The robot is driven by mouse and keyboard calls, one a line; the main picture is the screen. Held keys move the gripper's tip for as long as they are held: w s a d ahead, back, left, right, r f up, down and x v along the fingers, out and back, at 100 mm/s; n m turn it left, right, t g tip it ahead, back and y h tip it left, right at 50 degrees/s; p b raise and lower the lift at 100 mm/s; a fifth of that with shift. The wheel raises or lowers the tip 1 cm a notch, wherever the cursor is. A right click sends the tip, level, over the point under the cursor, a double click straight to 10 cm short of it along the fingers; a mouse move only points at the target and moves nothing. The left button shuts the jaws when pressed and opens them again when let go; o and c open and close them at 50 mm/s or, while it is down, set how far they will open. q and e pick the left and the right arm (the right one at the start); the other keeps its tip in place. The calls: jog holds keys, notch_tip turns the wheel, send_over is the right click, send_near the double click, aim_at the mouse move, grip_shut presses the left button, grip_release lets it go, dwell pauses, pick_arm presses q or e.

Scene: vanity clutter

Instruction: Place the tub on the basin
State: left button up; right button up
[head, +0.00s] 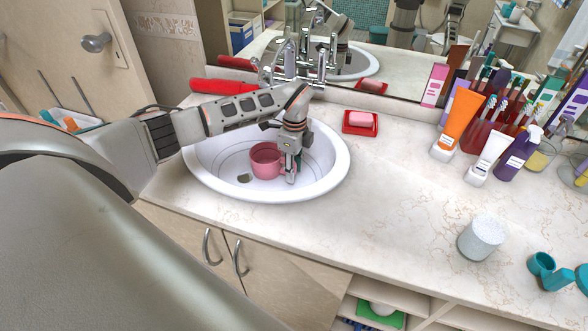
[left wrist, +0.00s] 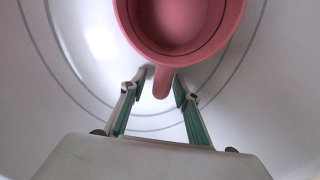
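The pink tub (head: 265,160), round with a short handle, is inside the white basin (head: 340,163), apparently at its bottom. My left gripper (head: 291,178) points down into the basin at the tub's right side. In the left wrist view the tub (left wrist: 180,52) is at the top, and its handle reaches between the fingertips of my left gripper (left wrist: 162,80). The fingers are apart, one on each side of the handle, with narrow gaps visible. In the head view the gripper hides part of the tub's right side. My right gripper is not in view.
A chrome faucet (head: 292,62) stands behind the basin. A red soap dish (head: 360,123) is to its right. A white textured container (head: 482,237) stands on the counter, with tubes and bottles such as an orange tube (head: 458,122) behind. The counter's middle is clear.

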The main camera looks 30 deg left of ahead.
pick_arm(q)
jog(key=shift+r, duration=0.2)
jog(key=shift+w+r, duration=0.1)
jog(key=shift+r, duration=0.3)
notch_tip(320, 180, up, 5)
jog(key=shift+r+b, duration=0.15)
jog(key=shift+b, duration=0.15)
jog(key=shift+r, duration=0.7)
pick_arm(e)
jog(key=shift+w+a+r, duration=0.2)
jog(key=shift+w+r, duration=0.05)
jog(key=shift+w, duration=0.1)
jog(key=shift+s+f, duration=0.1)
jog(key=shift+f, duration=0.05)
